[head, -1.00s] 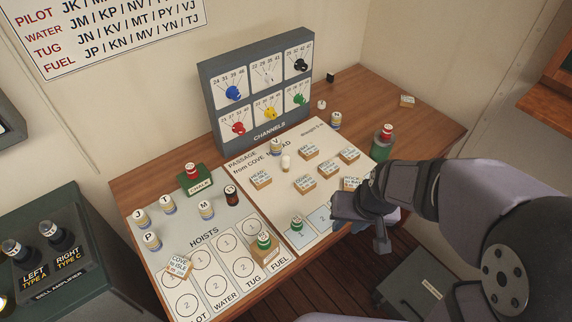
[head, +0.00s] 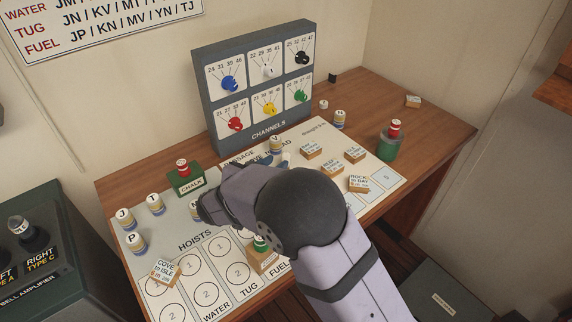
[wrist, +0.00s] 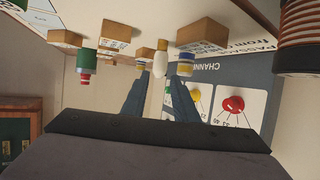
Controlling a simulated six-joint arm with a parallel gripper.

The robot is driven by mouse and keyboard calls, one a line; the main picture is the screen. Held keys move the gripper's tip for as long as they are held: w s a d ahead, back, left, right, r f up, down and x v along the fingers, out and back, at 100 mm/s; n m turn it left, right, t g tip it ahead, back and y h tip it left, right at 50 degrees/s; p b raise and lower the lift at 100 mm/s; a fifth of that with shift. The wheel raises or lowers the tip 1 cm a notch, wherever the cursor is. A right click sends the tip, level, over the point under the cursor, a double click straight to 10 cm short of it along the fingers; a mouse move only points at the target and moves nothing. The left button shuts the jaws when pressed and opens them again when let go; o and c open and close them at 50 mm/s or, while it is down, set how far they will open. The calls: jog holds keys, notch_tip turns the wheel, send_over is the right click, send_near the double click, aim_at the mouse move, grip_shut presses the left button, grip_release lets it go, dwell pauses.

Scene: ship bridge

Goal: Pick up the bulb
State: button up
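The bulb (wrist: 161,58) is small and white, and in the wrist view it shows between the tips of my two blue fingers. My gripper (wrist: 161,80) is open around or just short of it; I cannot tell how deep the bulb sits between the fingers. No firm contact shows. In the head view my wrist and arm hide the bulb.
Wooden blocks stand close by, such as one (wrist: 203,36) beside the bulb. A V-marked peg (head: 275,145) is near my fingertips. The channels panel (head: 252,85) rises behind. A green chalk box (head: 187,181) and a green cup (head: 388,148) stand to either side.

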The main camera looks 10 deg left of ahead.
aim_at(284, 158)
jog(key=shift+s, duration=0.1)
jog(key=shift+w+d+f, duration=0.15)
jog(key=shift+w, duration=0.05)
jog(key=p+x, duration=0.1)
jog(key=x, duration=0.4)
jog(key=shift+w+d, duration=0.1)
jog(key=shift+w, duration=0.1)
jog(key=shift+p+x, duration=0.95)
jog(key=shift+x, duration=2.1)
jog(key=shift+f, duration=0.1)
jog(key=c, duration=0.7)
